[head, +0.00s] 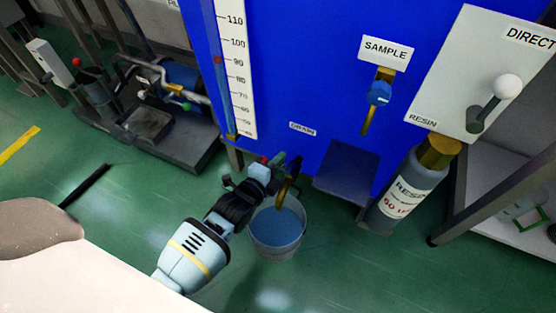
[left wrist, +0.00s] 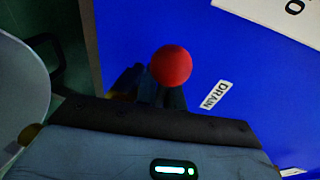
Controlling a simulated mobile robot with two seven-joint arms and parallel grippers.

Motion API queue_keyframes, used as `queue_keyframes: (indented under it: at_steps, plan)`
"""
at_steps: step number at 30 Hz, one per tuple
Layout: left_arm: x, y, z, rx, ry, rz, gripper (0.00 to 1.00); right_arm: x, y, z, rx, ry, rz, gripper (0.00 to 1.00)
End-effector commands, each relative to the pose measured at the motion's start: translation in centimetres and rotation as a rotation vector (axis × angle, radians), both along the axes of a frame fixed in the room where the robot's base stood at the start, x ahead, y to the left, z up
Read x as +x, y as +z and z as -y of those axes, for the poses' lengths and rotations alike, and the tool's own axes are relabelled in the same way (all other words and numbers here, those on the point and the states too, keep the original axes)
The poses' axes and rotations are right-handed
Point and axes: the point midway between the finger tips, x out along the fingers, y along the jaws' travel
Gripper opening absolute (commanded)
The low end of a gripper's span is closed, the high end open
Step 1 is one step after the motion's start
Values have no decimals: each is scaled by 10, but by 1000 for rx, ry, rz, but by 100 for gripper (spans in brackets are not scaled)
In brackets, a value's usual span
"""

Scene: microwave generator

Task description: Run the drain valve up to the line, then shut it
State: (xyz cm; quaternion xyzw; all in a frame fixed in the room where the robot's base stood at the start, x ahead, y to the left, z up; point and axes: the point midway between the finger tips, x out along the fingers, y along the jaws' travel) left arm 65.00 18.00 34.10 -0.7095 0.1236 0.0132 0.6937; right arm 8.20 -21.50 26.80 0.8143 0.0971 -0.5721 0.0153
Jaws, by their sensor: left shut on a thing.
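The blue tank (head: 310,85) carries a small DRAIN label (head: 302,129), which also shows in the left wrist view (left wrist: 216,95). Below it a curved brass drain spout (head: 287,188) points down into a metal bucket (head: 274,247) holding bluish liquid. I cannot tell whether liquid is running. My left gripper (head: 267,169) is shut on the drain valve handle. The handle's red ball knob (left wrist: 171,66) stands out beyond the fingers in the left wrist view. The level gauge scale (head: 237,70) is on the tank's left, with a red marker (head: 217,60). My right gripper is not in view.
A SAMPLE valve (head: 379,93) and a blue ledge (head: 346,172) are right of the drain. Pump equipment (head: 165,120) sits at left. Green floor is clear around the bucket's front.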

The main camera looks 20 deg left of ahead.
Motion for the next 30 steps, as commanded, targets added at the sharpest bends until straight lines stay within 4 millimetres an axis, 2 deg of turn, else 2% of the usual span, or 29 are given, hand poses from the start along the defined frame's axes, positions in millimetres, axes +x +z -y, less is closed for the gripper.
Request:
queue_keyframes:
  at_steps: [4,5,9,20,30]
  plan:
    - [0,-1,1,-6,0,-3,0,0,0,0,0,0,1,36]
    - [0,-1,1,-6,0,-3,12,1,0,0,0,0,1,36]
    - [0,-1,1,-4,0,-3,31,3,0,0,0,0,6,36]
    - [-5,0,0,-1,0,-3,32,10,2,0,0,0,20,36]
    - [-53,13,-8,-3,0,-2,32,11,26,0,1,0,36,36]
